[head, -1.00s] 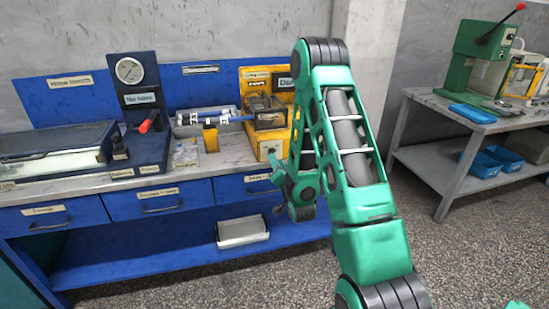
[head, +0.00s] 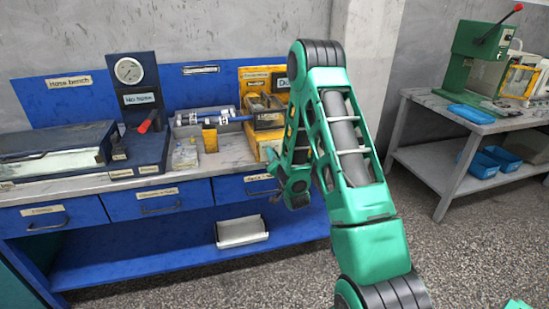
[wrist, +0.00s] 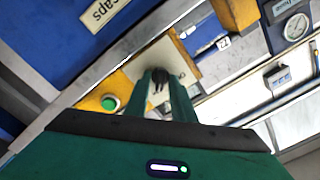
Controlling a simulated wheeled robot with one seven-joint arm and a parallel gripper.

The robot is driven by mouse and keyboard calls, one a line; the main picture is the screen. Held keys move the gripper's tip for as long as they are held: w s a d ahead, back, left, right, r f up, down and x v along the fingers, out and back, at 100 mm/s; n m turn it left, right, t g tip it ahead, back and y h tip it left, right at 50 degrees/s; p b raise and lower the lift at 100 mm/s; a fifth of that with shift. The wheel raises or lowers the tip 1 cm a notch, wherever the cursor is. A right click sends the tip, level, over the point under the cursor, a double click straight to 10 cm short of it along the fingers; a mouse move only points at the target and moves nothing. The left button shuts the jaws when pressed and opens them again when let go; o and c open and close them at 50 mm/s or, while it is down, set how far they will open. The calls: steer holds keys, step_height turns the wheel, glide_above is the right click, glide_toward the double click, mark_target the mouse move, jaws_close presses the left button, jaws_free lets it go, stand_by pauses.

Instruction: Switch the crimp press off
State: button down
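The yellow machine (head: 258,145) at the right end of the blue bench appears to be the crimp press; its labels are too small to read for certain. In the wrist view its yellow panel (wrist: 97,92) carries a green round button (wrist: 110,103). A dark knob-like part (wrist: 160,76) shows at my fingertips. My gripper (wrist: 164,82) has its two green fingers a narrow gap apart, one on each side of this dark part; whether they press on it I cannot tell. In the head view my gripper (head: 272,160) is at the machine's lower front and hides part of it.
A gauge stand (head: 130,72) with a red-handled lever (head: 148,122) is to the left on the bench. A blue-and-silver cylinder (head: 212,117) lies beside the machine. Drawers (head: 158,199) and a white tray (head: 241,231) are below. A grey table (head: 440,112) stands right.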

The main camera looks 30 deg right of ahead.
steer(key=shift+s+f, duration=0.1)
steer(key=shift+f, duration=0.1)
steer(key=c, duration=2.5)
jaws_free()
steer(key=shift+a+f+n, duration=0.1)
steer(key=shift+n, duration=0.6)
steer(key=shift+c, duration=0.2)
steer(key=n, duration=0.4)
jaws_close()
steer(key=shift+a+n, duration=0.1)
steer(key=shift+n, duration=6)
